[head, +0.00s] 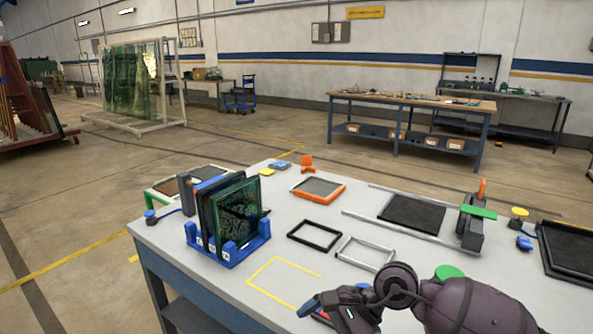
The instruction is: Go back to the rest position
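My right arm comes in from the lower right, and its dark gripper (318,306) is low over the front of the white worktable (210,285). Its fingers are seen from behind and above, so I cannot tell whether they are open or shut. A small red and blue item shows just under it, mostly hidden. My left gripper is not in view.
A blue rack (228,252) holding upright glass panels (237,210) stands at the table's left. A yellow taped outline (262,266), black frame (314,235), grey frame (364,252), orange-framed tray (318,189) and railed black mat (412,214) lie around.

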